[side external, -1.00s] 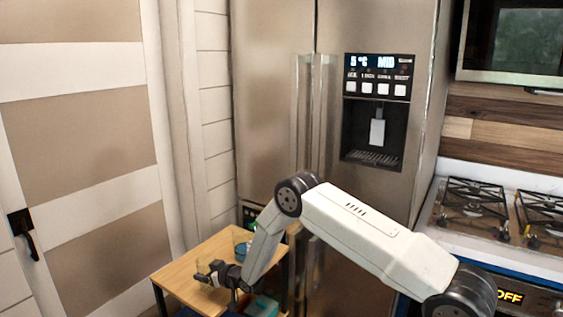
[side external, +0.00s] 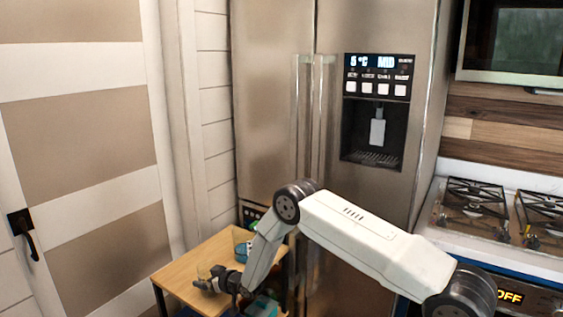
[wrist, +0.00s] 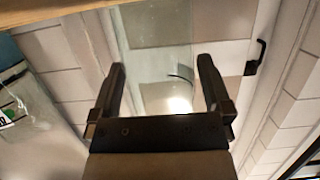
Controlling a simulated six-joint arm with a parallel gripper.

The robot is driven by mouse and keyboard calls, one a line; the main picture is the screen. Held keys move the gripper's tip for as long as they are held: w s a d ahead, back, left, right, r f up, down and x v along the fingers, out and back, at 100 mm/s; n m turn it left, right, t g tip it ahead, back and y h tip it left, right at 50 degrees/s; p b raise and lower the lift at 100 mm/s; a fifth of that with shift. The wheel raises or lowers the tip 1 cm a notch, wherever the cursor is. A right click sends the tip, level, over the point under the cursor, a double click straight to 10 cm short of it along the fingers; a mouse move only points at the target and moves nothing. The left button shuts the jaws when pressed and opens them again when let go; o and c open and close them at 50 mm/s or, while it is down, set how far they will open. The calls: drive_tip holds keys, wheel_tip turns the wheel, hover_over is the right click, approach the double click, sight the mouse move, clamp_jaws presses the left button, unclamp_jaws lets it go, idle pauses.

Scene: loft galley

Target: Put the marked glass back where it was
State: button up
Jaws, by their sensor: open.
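A small clear glass (side external: 203,269) stands near the left side of the wooden table. My gripper (side external: 208,284) is low beside it at the table's left front. In the wrist view my gripper (wrist: 160,85) has its two dark fingers spread apart. A clear glass (wrist: 158,45) shows in the gap between them and reaches to the top of the picture. I cannot tell whether the fingers touch it. No mark on the glass can be made out.
The wooden table (side external: 190,258) also bears a bluish container (side external: 241,243) near its back. A steel fridge (side external: 272,120) stands behind, and a panelled door (side external: 85,150) is at left. A gas stove (side external: 500,225) is at right.

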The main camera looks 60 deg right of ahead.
drive_tip(key=shift+r, duration=0.15)
drive_tip(key=v, duration=1.2)
idle(0.3)
drive_tip(key=shift+r, duration=0.15)
idle(0.5)
drive_tip(key=s+a+r+g, duration=0.4)
drive_tip(key=s+r+g, duration=0.2)
drive_tip(key=s, duration=0.5)
drive_tip(key=s+a+r+g, duration=0.4)
drive_tip(key=s+r+g, duration=0.2)
drive_tip(key=s, duration=0.6)
drive_tip(key=shift+r, duration=0.45)
idle(1.6)
